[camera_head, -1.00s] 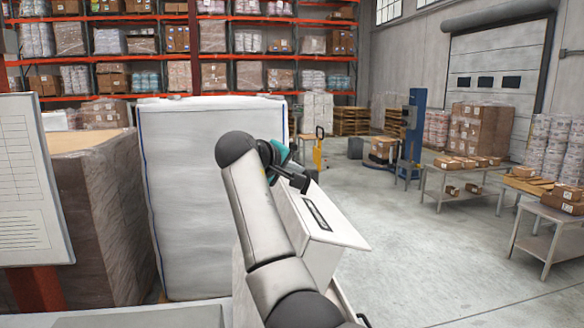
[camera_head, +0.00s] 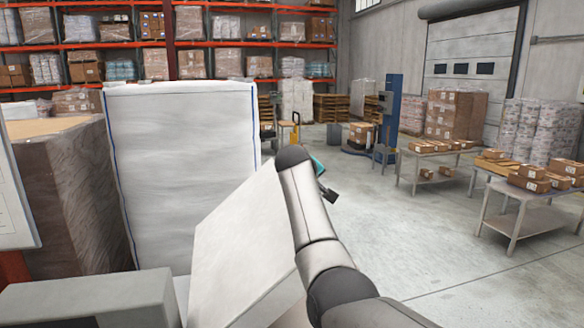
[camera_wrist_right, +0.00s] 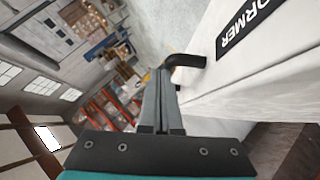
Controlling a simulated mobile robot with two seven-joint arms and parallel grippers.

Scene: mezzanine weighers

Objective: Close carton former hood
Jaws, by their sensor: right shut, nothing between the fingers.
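The carton former hood (camera_head: 245,250) is a pale box-like cover, standing tilted at the lower middle of the head view. In the right wrist view the hood (camera_wrist_right: 255,85) fills the right side, with part of a black "FORMER" label (camera_wrist_right: 250,28). A bent black handle (camera_wrist_right: 185,61) sticks out from it. My right gripper (camera_head: 331,196) is beyond the hood's right side, partly behind my own arm. In the right wrist view its fingers (camera_wrist_right: 162,76) are shut and empty, close beside the handle; I cannot tell whether they touch. My left gripper is out of view.
A grey machine part (camera_head: 90,305) is at the lower left. A tall white wrapped load (camera_head: 180,170) and a brown wrapped pallet load (camera_head: 70,200) stand behind it. Tables with cartons (camera_head: 525,215) are at the right. The floor between (camera_head: 420,240) is clear.

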